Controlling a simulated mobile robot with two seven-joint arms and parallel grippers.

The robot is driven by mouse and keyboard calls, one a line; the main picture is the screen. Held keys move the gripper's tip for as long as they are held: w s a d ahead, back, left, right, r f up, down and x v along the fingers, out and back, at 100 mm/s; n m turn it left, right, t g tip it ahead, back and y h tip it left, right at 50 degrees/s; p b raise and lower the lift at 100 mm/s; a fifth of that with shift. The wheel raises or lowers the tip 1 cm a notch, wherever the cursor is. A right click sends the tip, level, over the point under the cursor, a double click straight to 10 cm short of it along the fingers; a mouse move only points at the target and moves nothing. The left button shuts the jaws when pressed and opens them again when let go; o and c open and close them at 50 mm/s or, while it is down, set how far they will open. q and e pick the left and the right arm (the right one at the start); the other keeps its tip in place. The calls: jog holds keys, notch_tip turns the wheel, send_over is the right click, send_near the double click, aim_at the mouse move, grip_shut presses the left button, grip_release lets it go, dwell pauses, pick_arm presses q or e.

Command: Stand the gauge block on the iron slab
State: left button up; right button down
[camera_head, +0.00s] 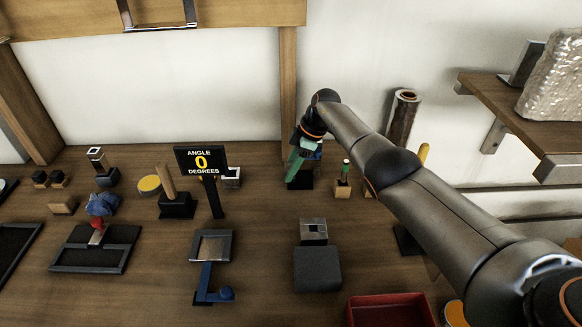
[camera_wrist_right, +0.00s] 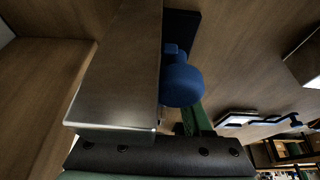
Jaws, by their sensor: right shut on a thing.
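A long grey metal block, which looks like the gauge block (camera_wrist_right: 120,75), fills the left half of the right wrist view, close in front of my right gripper. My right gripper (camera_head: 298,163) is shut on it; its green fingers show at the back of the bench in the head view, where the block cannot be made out. The fingers are partly hidden in the right wrist view. A dark grey slab (camera_head: 317,270), which looks like the iron slab, lies flat on the bench, nearer than the gripper and apart from it. My left gripper is not in view.
A blue ball (camera_wrist_right: 182,85) is close beside the held block. A hollow steel square (camera_head: 313,231) stands just behind the slab. A sign (camera_head: 201,161) reading "ANGLE 0 DEGREES" stands left of the gripper. A red tray (camera_head: 388,311) is right of the slab. A shelf (camera_head: 522,110) juts out at right.

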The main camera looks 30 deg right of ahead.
jog(key=shift+c, duration=1.3)
grip_release()
jog(key=p+v, duration=0.2)
jog(key=v, duration=0.2)
jog(key=shift+w+r, duration=0.1)
jog(key=v, duration=0.7)
jog(key=shift+r, duration=0.25)
jog(key=shift+s+d+r, duration=0.2)
jog(key=shift+r, duration=0.2)
